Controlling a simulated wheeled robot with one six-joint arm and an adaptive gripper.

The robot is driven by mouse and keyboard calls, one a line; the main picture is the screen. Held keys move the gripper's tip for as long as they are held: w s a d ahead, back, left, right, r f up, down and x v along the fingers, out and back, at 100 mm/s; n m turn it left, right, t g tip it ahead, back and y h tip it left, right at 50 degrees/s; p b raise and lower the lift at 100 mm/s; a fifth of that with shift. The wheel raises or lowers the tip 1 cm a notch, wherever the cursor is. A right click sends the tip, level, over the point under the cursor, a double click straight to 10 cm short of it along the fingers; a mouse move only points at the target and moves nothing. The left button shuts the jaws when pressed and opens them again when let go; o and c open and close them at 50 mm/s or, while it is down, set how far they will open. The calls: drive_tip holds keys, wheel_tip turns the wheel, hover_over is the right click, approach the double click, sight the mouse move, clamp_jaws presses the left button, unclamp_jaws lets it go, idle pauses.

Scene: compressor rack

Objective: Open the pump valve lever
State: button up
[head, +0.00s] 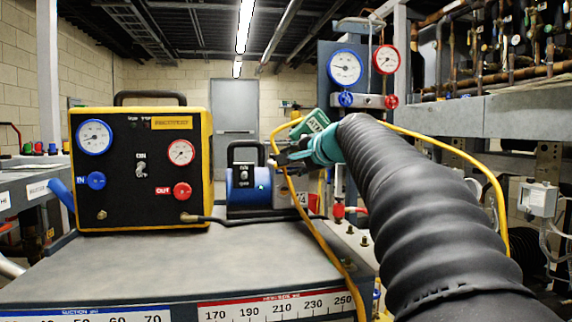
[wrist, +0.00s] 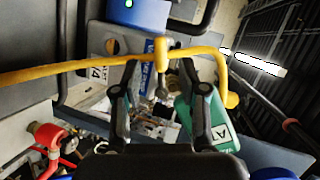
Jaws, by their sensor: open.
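The blue pump (head: 246,188) stands on the rack top beyond the yellow-edged gauge box, and its blue body shows at the top of the wrist view (wrist: 138,12). My gripper (head: 282,158) is beside the pump's right end, partly covered by my arm. In the wrist view my gripper (wrist: 160,68) is open, with one dark finger on each side of a yellow hose fitting (wrist: 161,50) and a small metal piece (wrist: 162,88). This piece may be the valve lever, but I cannot tell its position. I cannot tell whether the fingers touch anything.
A yellow hose (wrist: 70,68) crosses just beyond my fingertips. The gauge box (head: 140,168) stands left of the pump. A gauge manifold (head: 365,101) stands behind my arm, and a metal shelf (head: 520,115) is at right. The rack top (head: 200,262) is mostly clear in front.

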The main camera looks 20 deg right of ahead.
drive_tip(key=v, duration=0.8)
